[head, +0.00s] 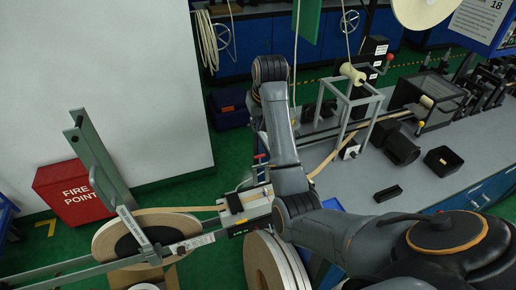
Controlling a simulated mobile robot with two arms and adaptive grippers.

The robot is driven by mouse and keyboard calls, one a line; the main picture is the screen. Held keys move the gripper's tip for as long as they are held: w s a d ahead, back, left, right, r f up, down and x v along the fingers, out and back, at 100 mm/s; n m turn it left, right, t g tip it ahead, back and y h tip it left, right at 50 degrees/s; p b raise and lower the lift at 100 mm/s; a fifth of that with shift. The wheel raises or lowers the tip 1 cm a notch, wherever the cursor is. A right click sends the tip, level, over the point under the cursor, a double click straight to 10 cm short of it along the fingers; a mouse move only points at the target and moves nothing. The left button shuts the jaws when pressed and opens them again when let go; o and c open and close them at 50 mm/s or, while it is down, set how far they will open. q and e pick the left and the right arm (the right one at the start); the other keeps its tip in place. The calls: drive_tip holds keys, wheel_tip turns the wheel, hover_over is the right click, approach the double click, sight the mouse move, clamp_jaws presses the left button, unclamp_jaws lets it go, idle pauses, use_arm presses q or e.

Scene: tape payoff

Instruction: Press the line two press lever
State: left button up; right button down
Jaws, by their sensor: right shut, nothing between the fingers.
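A lever with a red knob (390,57) stands by a black labelled box at the back of the grey bench (350,200). A small lever with a yellow knob (420,124) shows in front of a dark boxed unit (425,98). The labels are too small to tell which lever belongs to line two. My right arm comes in from the lower right, and its forearm rises past the bench's left end. My right gripper (258,128) is mostly hidden behind that forearm, left of both knobs and apart from them. It is shut and empty. My left gripper is out of view.
A tape reel (130,236) on a metal payoff frame stands at lower left, feeding tape into a grey unit (245,208). A spool stand (345,100), a black open bin (442,160) and a black block (387,193) occupy the bench. A red fire-point box (70,192) stands by the wall.

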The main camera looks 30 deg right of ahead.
drive_tip(key=a+p+x, duration=0.1)
drive_tip(key=p+x, duration=0.2)
drive_tip(key=x, duration=0.7)
drive_tip(key=s+p, duration=0.2)
drive_tip(key=s, duration=0.2)
drive_tip(key=shift+p, duration=0.4)
drive_tip(key=shift+w+f, duration=0.1)
